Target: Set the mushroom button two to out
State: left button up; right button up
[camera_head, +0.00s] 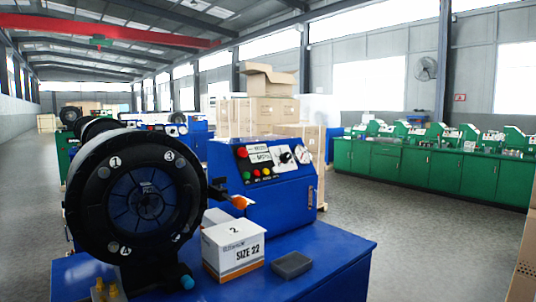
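A blue crimper machine stands on a blue bench (330,262) in front of me. Its blue control panel (262,205) carries a red button (242,152) at the upper left, which looks like a mushroom button. Whether it is pressed in or out is too small to tell. No number two shows beside it; a figure 2 shows on the white box (233,250) in front of the machine. Smaller green, red and yellow buttons, a dark knob (286,157) and a round white gauge (303,154) are also on the panel. Neither of my grippers is in view.
The machine's large black round head (97,220) fills the left. A dark grey block (291,265) lies right of the white box. Cartons (270,110) stand behind. A row of green cabinets (430,168) with machines lines the right. Grey floor (425,235) between is clear.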

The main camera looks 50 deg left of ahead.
aim_at(242, 152)
jog(key=i+u, duration=0.2)
jog(key=i, duration=0.35)
jog(key=i+l+u, duration=0.2)
jog(key=i, duration=0.35)
jog(key=i+l+u, duration=0.25)
jog(key=i+u, duration=0.2)
jog(key=i+l+u, duration=0.75)
jog(key=l+u, duration=0.2)
jog(key=i+l+u, duration=0.25)
jog(key=l+u, duration=0.2)
jog(key=l, duration=0.1)
